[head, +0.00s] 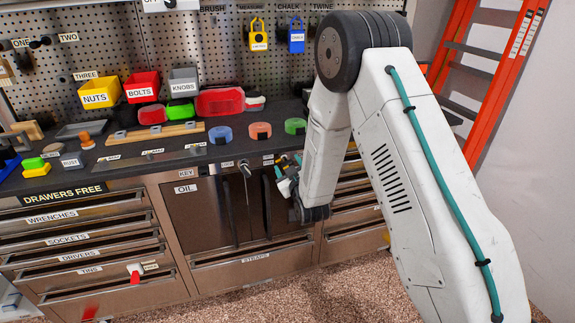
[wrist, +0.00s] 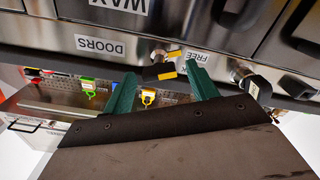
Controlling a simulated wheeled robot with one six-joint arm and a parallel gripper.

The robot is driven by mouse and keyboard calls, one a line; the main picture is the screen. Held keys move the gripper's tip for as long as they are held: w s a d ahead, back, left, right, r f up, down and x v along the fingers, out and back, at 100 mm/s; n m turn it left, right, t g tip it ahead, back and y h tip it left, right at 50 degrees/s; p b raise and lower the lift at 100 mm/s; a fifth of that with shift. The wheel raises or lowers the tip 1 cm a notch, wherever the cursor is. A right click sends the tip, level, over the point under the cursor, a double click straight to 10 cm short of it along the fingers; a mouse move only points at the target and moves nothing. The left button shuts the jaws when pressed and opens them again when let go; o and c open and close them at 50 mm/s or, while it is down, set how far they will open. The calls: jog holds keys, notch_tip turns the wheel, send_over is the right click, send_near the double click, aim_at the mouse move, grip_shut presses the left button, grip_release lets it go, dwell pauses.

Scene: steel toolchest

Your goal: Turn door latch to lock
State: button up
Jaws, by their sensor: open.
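The door latch (wrist: 160,71) shows in the wrist view as a short black handle with yellow marks on a silver mount, on the steel cabinet front beside the inverted DOORS label (wrist: 101,46). My gripper (wrist: 162,74) is open, with its two green fingers on either side of the latch handle. Whether either finger touches it, I cannot tell. In the head view my gripper (head: 287,178) is at the upper part of the cabinet doors (head: 205,212), partly hidden by my arm. I cannot make out the latch handle there.
A silver cylindrical fitting (wrist: 250,84) projects right of my fingers in the wrist view. In the head view, a silver lever-like piece (head: 246,172) and dark vertical door handles (head: 227,210) are left of my gripper. The worktop above holds tape rolls (head: 260,130) and bins.

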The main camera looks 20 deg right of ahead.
jog(key=shift+w, duration=0.7)
jog(key=c, duration=1)
